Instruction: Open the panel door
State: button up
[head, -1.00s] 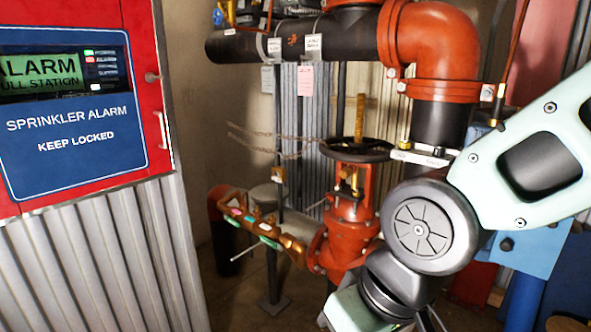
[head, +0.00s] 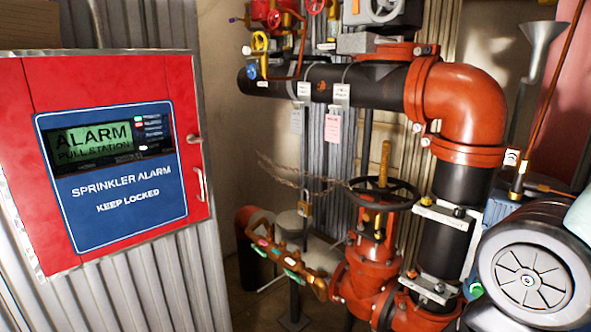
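The red sprinkler alarm panel (head: 110,80) is mounted on corrugated metal at the left. Its door carries a blue plate (head: 125,205) with a green "ALARM PULL STATION" display (head: 93,145) and the words "KEEP LOCKED". A slim metal handle (head: 201,186) stands upright at the door's right edge, with a small latch (head: 194,139) above it. The door looks shut. My gripper is outside the picture.
Black and red pipes (head: 385,90) with a red valve and black handwheel (head: 384,194) fill the middle and right. A brass manifold (head: 285,258) juts out low between panel and valve. Open space lies just right of the panel. Tags (head: 335,128) hang from the upper pipe.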

aim_at(66, 224)
jog(key=u, duration=1.35)
jog(key=z, duration=0.3)
